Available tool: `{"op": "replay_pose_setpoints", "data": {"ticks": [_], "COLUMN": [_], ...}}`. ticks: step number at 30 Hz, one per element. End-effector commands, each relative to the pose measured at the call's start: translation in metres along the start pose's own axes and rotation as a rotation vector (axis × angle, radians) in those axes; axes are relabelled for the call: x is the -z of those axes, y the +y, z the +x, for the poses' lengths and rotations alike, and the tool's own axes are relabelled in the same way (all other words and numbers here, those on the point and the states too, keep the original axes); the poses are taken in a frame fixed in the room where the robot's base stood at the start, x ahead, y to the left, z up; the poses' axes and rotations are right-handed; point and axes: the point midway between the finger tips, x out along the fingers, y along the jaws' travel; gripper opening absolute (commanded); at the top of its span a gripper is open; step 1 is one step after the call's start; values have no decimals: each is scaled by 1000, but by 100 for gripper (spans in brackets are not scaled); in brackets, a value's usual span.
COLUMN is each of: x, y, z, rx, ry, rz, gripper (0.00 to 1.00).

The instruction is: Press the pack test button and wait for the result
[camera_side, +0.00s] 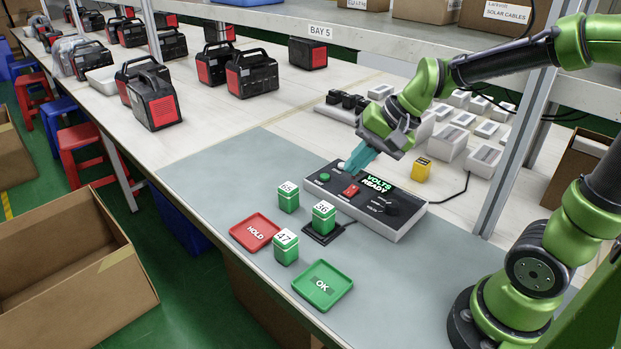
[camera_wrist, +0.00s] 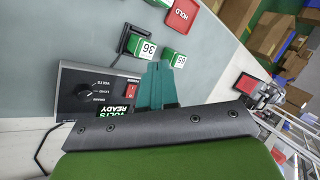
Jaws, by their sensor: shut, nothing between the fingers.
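The tester box (camera_side: 385,218) stands on the grey mat, with a lit screen (camera_side: 373,184) reading "VOLTS READY". On its top are a green button (camera_side: 325,177), a red switch (camera_side: 351,190) and a black knob (camera_side: 379,206). The switch (camera_wrist: 130,95) also shows in the wrist view; the green button is hidden there behind the fingers. My gripper (camera_side: 347,174) is shut and empty, its teal fingers (camera_wrist: 160,72) over the box's far left end, near the green button. I cannot tell whether they touch. Green pack 36 (camera_side: 323,222) stands upright on a black pad (camera_side: 322,238) in front of the box.
Pack 65 (camera_side: 288,201) and pack 47 (camera_side: 286,252) stand on the mat. A red HOLD tray (camera_side: 243,234) and a green OK tray (camera_side: 330,293) lie empty in front. A yellow block (camera_side: 422,170) and white boxes stand behind the tester.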

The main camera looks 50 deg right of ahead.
Motion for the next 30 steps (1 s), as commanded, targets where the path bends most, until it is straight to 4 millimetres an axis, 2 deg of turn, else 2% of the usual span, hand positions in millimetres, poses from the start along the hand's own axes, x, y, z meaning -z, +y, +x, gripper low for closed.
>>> {"op": "replay_pose_setpoints", "data": {"ticks": [1,5,9,12,15,20,30], "x": [16,58,109,144,172,192,192], "y": [-2,-8,-7,-5,-6,-19,-19], "z": [12,40,70,87,94,86,86], "rx": [7,47,99,148,208,297,303], "ry": [-4,7,46,84,121,145,145], "rz": [99,362,656,855,1015,1151,1183], "gripper": [0,0,0,0,0,0,0]}}
